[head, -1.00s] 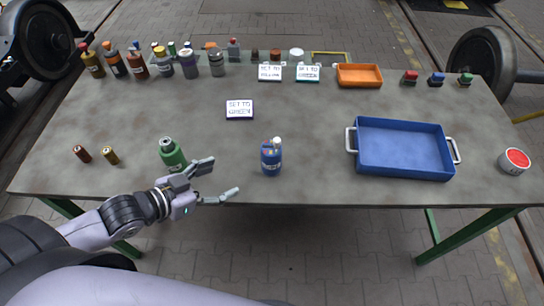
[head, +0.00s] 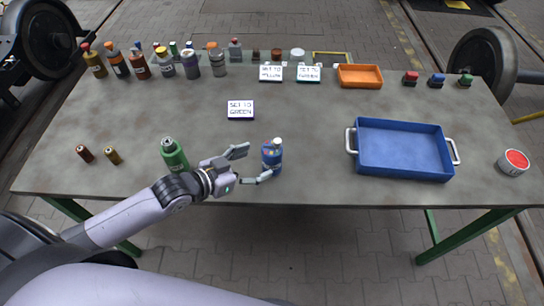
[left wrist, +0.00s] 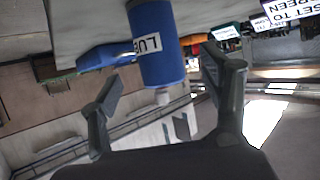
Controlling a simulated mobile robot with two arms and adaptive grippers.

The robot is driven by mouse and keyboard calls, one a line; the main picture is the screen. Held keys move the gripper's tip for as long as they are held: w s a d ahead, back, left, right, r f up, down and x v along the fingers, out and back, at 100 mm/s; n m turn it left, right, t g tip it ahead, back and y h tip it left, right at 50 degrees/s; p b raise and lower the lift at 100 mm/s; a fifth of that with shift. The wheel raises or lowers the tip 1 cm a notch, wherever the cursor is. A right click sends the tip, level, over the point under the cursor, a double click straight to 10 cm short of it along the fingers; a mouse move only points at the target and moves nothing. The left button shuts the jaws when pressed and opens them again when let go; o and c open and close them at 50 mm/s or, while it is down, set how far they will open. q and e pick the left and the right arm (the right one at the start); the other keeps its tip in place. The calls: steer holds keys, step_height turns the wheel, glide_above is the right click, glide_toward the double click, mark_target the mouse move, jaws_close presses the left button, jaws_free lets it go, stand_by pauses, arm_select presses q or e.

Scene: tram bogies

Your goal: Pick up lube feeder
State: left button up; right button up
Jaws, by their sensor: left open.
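The lube feeder (head: 271,158) is a blue bottle with a white cap, standing upright near the table's front edge. In the left wrist view the lube feeder (left wrist: 157,45) appears as a blue cylinder with a white label, upside down in the picture and between the two fingers. My left gripper (head: 257,164) is open just left of the lube feeder, fingers pointing towards it; one fingertip is close to its base. I cannot tell whether it touches. The left gripper's fingers also show in the left wrist view (left wrist: 163,85). My right gripper is not in view.
A green bottle (head: 174,155) stands beside my left wrist. Two small cylinders (head: 98,155) are further left. A blue tray (head: 402,173) lies to the right, with clear table between. A sign (head: 240,109) lies behind; several bottles line the back edge.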

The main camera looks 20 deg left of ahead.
mark_target(272, 156)
arm_select(q)
steer(key=shift+x, duration=1.1)
steer(key=shift+f+p+x, duration=0.15)
steer(key=shift+p+x, duration=0.25)
steer(key=shift+x, duration=0.9)
steer(key=shift+f+p+x, duration=0.15)
steer(key=shift+p+x, duration=0.25)
steer(key=shift+x, duration=0.85)
steer(key=shift+s, duration=0.2)
steer(key=shift+c, duration=0.3)
steer(key=c, duration=1.2)
steer(key=shift+r, duration=0.1)
steer(key=shift+c, duration=0.4)
steer(key=shift+r, duration=0.1)
